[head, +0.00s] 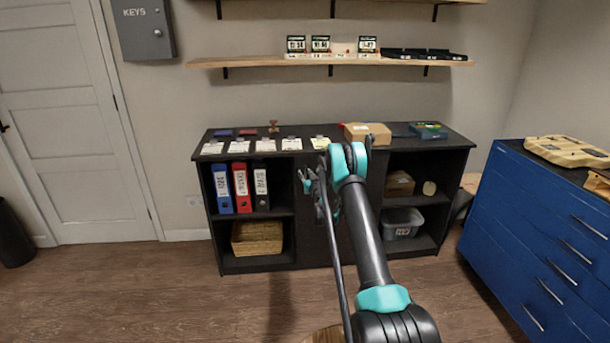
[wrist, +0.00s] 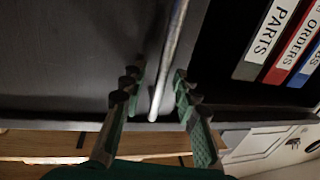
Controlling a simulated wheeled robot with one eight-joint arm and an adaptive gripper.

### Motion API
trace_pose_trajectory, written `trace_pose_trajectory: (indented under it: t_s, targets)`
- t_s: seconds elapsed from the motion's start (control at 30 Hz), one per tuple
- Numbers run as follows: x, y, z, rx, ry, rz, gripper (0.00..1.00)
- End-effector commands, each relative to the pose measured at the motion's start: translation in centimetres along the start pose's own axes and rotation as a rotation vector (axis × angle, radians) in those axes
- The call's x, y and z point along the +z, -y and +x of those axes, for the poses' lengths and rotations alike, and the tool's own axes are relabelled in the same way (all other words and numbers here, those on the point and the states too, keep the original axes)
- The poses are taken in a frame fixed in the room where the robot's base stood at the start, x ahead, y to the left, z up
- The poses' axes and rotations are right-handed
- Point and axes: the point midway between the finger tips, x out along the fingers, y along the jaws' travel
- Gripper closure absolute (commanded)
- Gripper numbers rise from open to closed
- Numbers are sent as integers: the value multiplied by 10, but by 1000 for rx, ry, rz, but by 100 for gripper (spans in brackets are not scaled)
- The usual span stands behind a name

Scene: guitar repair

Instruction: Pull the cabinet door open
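The black cabinet (head: 240,263) stands against the back wall, with its dark door (head: 311,240) in the middle section, partly hidden behind my arm. The door looks closed. In the wrist view, which appears upside down, the door (wrist: 65,50) fills the left part, and a thin silver bar handle (wrist: 170,60) runs near its edge. My gripper (wrist: 156,95) is open, with one finger on each side of the handle's end and visible gaps to both. In the head view my gripper (head: 310,183) is at the upper door area; the handle is not discernible there.
Binders (head: 241,188) fill the left shelf above a wicker basket (head: 257,237). Paper cards and a cardboard box (head: 367,132) lie on the cabinet top. A grey bin (head: 402,223) is in the right section. A blue drawer unit (head: 535,230) stands right. The floor in front is mostly clear.

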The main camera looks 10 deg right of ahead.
Motion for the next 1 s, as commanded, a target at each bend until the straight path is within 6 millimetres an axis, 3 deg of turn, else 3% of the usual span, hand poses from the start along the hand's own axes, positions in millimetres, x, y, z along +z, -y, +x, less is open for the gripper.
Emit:
trace_pose_trajectory:
  t_s: [0.03, 0.27, 0.77, 1.0]
  targets:
    - [0, 0, 0, 0, 0, 0, 72]
    - [0, 0, 0, 0, 0, 0, 100]
    - [0, 0, 0, -1, 0, 0, 100]
    - [0, 1, -12, -45, 0, 0, 100]
